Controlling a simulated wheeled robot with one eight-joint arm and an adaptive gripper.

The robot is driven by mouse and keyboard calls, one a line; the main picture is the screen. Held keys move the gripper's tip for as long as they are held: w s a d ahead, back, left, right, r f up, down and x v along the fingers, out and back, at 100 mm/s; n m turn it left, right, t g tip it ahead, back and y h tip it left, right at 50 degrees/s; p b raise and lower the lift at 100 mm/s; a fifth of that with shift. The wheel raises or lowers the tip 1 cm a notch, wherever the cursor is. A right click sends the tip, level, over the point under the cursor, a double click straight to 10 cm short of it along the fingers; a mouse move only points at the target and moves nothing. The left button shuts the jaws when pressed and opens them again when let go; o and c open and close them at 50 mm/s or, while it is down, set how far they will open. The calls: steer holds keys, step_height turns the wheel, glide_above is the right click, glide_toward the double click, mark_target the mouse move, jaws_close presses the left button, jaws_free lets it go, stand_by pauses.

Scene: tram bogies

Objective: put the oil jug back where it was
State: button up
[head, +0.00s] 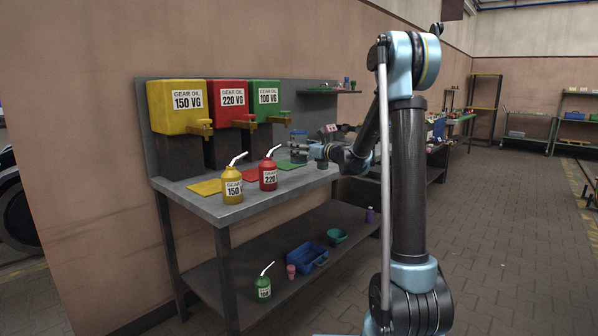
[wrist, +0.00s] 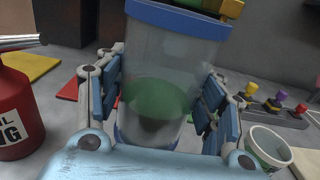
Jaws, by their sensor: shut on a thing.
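A clear jug (wrist: 160,75) with a blue rim stands between the fingers of my gripper (wrist: 165,95) in the wrist view. My gripper is shut on it, with the blue finger pads against its sides. Green shows in its lower part; I cannot tell whether this is oil or the mat behind it. In the head view the jug (head: 298,142) is small and partly hidden by my gripper (head: 305,150), at the bench's right part, by the green 100 VG tank (head: 265,95). A green mat (head: 290,165) lies in front there. I cannot tell whether the jug touches the bench.
On the bench (head: 240,208) stand a yellow can (head: 232,186) and a red can (head: 268,176), left of my gripper. A white cup (wrist: 268,148) is close on the right. The lower shelf (head: 250,310) holds a green can (head: 263,288), a blue crate (head: 307,258) and a teal bowl (head: 337,236).

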mark_target(299, 163)
steer(key=shift+a+f, duration=0.1)
steer(key=shift+f, duration=3.55)
steer(key=o, duration=1.2)
steer(key=shift+f, duration=0.1)
steer(key=shift+o, duration=0.2)
